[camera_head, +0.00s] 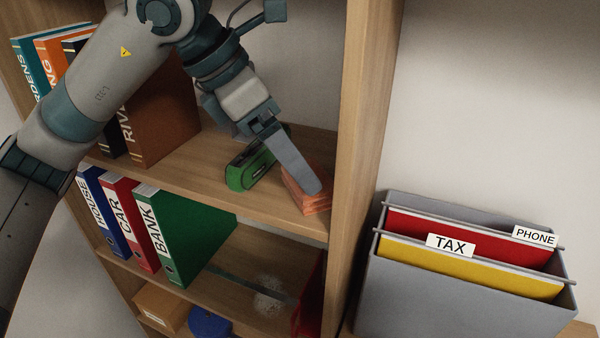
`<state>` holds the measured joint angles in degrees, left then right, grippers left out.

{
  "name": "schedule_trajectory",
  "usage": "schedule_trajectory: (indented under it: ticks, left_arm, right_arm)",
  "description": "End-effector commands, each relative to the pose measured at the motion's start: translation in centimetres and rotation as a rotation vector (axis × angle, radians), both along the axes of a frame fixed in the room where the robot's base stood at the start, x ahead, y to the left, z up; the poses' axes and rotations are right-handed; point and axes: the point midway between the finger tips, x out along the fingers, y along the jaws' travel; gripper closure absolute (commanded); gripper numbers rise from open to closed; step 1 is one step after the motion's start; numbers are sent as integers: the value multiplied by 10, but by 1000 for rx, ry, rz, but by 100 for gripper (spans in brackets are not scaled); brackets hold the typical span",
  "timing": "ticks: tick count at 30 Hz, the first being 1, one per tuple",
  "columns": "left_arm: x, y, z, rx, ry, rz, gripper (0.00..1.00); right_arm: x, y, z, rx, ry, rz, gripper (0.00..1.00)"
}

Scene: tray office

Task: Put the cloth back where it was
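An orange folded cloth (312,203) lies as a small stack on the middle shelf, near its front edge and close to the right upright. My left gripper (302,182) reaches down from above, and one long grey finger overlaps the cloth in the picture. The other finger is hidden, so I cannot tell whether the gripper is open or shut, or whether it touches the cloth. My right gripper is out of view.
A green stapler-like object (250,168) stands just left of the cloth. Binders marked HOUSE, CAR and BANK (187,232) stand on the shelf below, where a pale dusty patch (272,296) shows. A grey file box (430,300) stands right of the shelf upright (362,120).

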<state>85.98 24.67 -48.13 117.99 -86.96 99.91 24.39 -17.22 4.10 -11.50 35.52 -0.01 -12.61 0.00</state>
Motion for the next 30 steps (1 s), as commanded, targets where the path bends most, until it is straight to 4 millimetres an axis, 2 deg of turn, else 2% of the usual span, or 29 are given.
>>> schedule_trajectory:
  ticks: [1,6,12,18,30]
  left_arm:
    - [-1,5,7,-2,-4,3,15]
    - [-7,19,33,-1,-3,2,15]
    - [-12,30,55,0,0,2,15]
    - [-14,34,63,0,0,1,15]
    - [-14,34,63,-1,1,0,15]
  right_arm:
    - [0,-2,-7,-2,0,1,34]
    - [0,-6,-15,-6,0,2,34]
    - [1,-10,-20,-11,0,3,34]
    - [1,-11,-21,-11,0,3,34]
    - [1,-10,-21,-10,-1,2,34]
